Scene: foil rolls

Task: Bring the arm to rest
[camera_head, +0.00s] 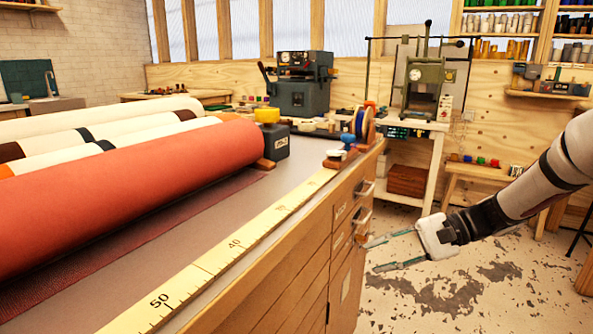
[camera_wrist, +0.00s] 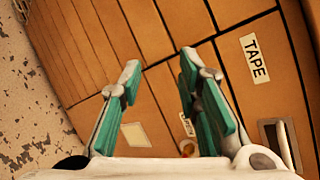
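My gripper (camera_head: 385,253) hangs off the right side of the workbench, in front of its drawers and above the floor. Its two teal-padded fingers are apart with nothing between them. In the wrist view my gripper (camera_wrist: 160,85) faces the wooden drawer fronts, with its fingers spread. My arm comes in from the right edge of the head view. A large red roll (camera_head: 130,190) lies on the bench at the left, well away from my gripper, with several paler rolls behind it.
The bench edge carries a yellow measuring strip (camera_head: 225,258). Drawers with metal handles (camera_wrist: 282,145) and a TAPE label (camera_wrist: 254,57) face my gripper. A green machine (camera_head: 425,80) stands on a stand at the back. The worn floor (camera_head: 460,295) below my arm is clear.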

